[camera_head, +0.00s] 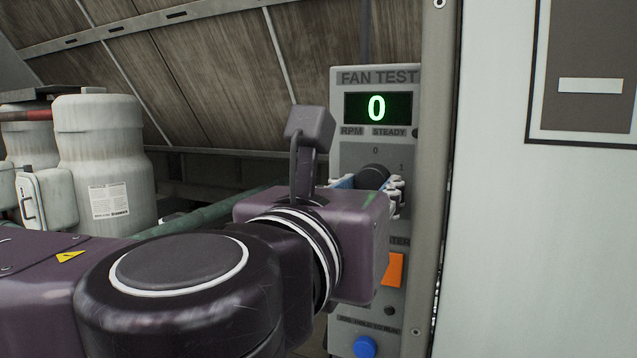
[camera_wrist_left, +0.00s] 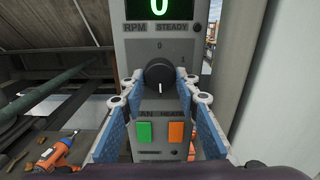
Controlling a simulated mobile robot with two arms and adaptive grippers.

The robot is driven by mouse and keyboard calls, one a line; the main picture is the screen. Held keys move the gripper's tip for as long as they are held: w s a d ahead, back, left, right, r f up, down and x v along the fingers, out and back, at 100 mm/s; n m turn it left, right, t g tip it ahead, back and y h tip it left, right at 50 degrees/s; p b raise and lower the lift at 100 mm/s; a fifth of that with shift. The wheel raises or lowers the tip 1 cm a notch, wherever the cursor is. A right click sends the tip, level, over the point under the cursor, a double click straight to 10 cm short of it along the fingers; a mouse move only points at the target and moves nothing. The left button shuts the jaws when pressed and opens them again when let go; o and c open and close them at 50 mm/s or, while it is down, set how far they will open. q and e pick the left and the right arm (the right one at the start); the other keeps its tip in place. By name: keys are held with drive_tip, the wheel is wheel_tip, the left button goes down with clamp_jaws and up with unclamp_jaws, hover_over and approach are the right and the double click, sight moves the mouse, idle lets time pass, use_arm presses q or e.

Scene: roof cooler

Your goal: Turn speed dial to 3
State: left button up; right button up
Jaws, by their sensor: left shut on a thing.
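The speed dial (camera_head: 373,174) is a round black knob on the grey fan test panel (camera_head: 350,152). My left gripper (camera_head: 367,184) is shut on the dial, with its blue-padded fingers on the knob's two sides. In the left wrist view the dial (camera_wrist_left: 159,74) sits between the fingertips, and a short white mark shows low on its face. The labels 0, above it, and 1, at upper right, are readable; the fingers hide the other labels. The green display (camera_head: 377,108) reads 0. My right gripper is not in view.
Below the dial are a green button (camera_wrist_left: 145,132) and an orange button (camera_wrist_left: 176,132). A blue button (camera_head: 365,347) is lower on the panel. A pale wall (camera_head: 490,200) stands close on the right. White tanks (camera_head: 100,160) stand at left. An orange tool (camera_wrist_left: 56,154) lies low at left.

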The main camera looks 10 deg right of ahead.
use_arm(q)
drive_tip(key=shift+f+m, duration=0.2)
drive_tip(key=shift+m, duration=0.2)
drive_tip(key=o, duration=0.9)
drive_tip(key=shift+c, duration=0.2)
drive_tip(key=shift+r, duration=0.1)
drive_tip(key=v, duration=1.2)
